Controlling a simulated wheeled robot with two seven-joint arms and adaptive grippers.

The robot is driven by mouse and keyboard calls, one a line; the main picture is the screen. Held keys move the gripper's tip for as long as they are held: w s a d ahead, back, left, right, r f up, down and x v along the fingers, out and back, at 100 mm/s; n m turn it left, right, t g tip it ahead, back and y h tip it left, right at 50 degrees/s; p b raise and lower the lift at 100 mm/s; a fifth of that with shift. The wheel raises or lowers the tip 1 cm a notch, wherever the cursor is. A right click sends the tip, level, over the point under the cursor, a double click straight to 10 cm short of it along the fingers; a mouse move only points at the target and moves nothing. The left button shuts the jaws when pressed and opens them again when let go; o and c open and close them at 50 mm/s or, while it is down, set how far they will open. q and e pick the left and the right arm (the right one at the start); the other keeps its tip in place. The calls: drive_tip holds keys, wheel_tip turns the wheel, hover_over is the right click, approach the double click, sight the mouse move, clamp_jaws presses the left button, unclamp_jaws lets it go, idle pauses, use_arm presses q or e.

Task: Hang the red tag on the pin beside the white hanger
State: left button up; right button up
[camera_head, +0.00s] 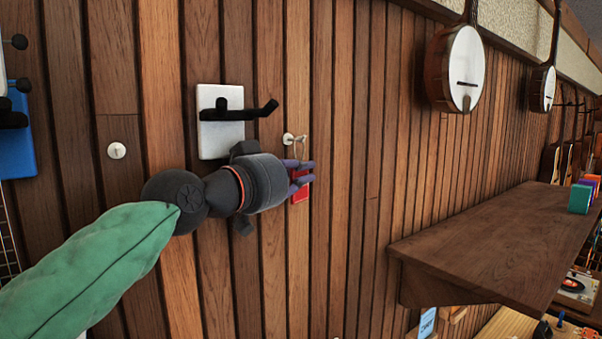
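The white hanger (220,140) is a pale plate on the wood wall with a black forked holder. A light metal pin (289,138) sticks out of the wall to its right. A thin loop (302,147) shows at the pin's end and seems to pass over it. The red tag (300,196) is below the pin, partly hidden by my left gripper's fingers. My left gripper (303,173) is at the tag, its two fingertips a little apart with red between them. I cannot tell whether they press on the tag. My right gripper is not in view.
Another round pin (117,150) is left of the hanger. A blue item (17,135) hangs at the far left. A brown shelf (490,245) juts out at right, with small coloured boxes (580,198). Banjos (456,68) hang high at right. The wall between pin and shelf is bare.

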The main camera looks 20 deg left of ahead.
use_arm(q)
drive_tip(key=o, duration=0.3)
drive_tip(key=v, duration=1.2)
